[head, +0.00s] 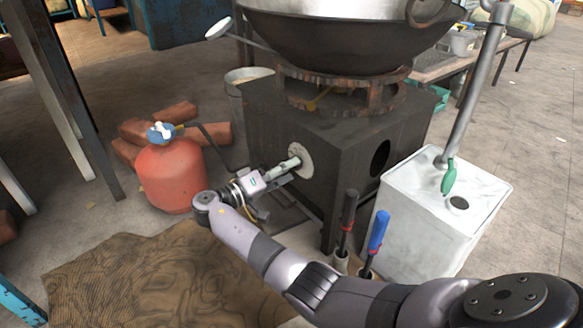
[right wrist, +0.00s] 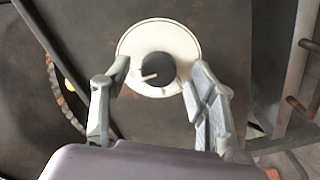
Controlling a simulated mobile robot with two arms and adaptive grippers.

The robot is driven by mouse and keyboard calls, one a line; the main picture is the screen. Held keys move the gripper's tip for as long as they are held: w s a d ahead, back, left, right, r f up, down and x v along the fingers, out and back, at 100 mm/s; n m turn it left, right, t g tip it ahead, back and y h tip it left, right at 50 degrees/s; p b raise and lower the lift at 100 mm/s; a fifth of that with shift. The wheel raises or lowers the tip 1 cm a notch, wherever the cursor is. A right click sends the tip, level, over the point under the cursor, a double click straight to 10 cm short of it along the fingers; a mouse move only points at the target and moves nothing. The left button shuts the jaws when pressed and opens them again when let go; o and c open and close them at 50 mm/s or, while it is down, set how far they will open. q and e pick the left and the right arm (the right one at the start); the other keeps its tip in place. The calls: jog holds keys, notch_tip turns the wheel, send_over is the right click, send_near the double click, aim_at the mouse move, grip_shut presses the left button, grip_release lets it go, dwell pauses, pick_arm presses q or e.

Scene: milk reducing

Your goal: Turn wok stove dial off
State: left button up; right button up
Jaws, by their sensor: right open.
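The wok stove (head: 330,130) is a dark box with a rusty ring on top and a large dark wok (head: 345,40) on it. A white round dial plate (head: 302,158) is on its front face. In the right wrist view the plate has a dark round knob (right wrist: 157,68) with a pale pointer angled down to the left. My right gripper (head: 294,162) is at the plate; in the right wrist view its open fingers (right wrist: 158,80) stand either side of the knob, apart from it. My left gripper is out of view.
A red gas cylinder (head: 170,175) with a blue valve stands left of the stove, near bricks (head: 172,115). A white canister (head: 440,215) stands at the right. Tools with black (head: 347,215) and blue handles (head: 378,232) stand before the stove. A brown mat (head: 150,275) lies in front.

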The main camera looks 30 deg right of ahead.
jog(key=a, duration=1)
jog(key=shift+s, duration=0.4)
